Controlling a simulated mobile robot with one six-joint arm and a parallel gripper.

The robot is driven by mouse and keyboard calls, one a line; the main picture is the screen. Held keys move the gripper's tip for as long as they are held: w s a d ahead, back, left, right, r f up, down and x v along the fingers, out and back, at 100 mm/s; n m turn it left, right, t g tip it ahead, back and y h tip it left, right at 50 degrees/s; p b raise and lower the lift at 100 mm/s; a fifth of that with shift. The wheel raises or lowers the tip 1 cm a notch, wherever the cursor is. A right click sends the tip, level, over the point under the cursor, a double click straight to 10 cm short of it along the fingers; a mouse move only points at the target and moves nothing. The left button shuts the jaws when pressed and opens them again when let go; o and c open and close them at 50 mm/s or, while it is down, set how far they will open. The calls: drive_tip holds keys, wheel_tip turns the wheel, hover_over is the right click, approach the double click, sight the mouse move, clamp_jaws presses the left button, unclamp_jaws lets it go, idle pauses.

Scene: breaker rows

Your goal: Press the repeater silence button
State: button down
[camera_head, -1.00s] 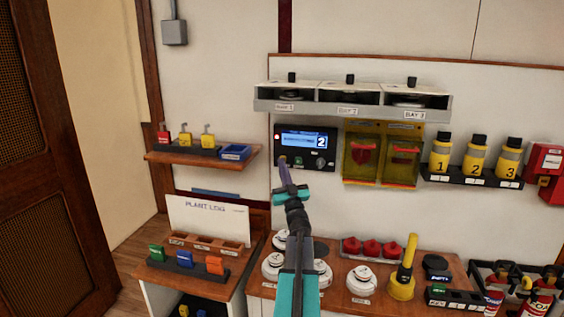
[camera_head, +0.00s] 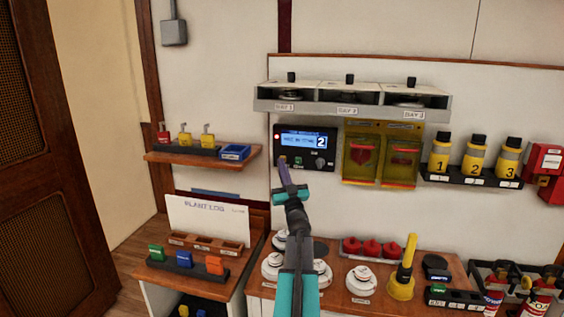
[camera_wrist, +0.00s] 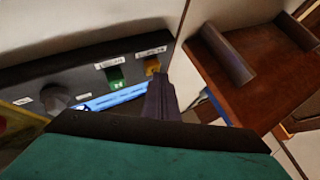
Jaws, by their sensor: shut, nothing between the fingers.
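The repeater panel (camera_head: 329,160) is a dark box on the wall with a lit blue screen (camera_head: 303,140), a red light at its left and a knob (camera_head: 320,162). A green button (camera_head: 298,161) sits on its lower part. The wrist view shows the green button (camera_wrist: 115,76) and a yellow-orange button (camera_wrist: 152,66), each under a white label too small to read. My gripper (camera_head: 284,164) is shut and empty, its tips at the panel's lower left corner. In the wrist view the fingers (camera_wrist: 161,88) end close to the yellow button; I cannot tell whether they touch it.
Yellow-framed cases (camera_head: 382,154) hang right of the panel, and a bay shelf (camera_head: 350,107) is above. A wooden shelf (camera_head: 190,158) with padlocks is on the left. Detectors and a yellow plunger-like tool (camera_head: 402,285) stand on the bench below.

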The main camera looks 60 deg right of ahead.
drive_tip(key=shift+d, duration=0.15)
drive_tip(key=shift+w+d+b, duration=0.1)
drive_tip(key=shift+d+b, duration=0.2)
drive_tip(key=shift+b, duration=0.15)
idle(0.6)
drive_tip(key=shift+a+b, duration=0.45)
drive_tip(key=s+a+b, duration=0.2)
drive_tip(key=a, duration=0.3)
drive_tip(key=shift+a+b, duration=0.3)
drive_tip(key=shift+a, duration=0.05)
idle(0.5)
drive_tip(key=shift+s, duration=0.1)
idle(0.7)
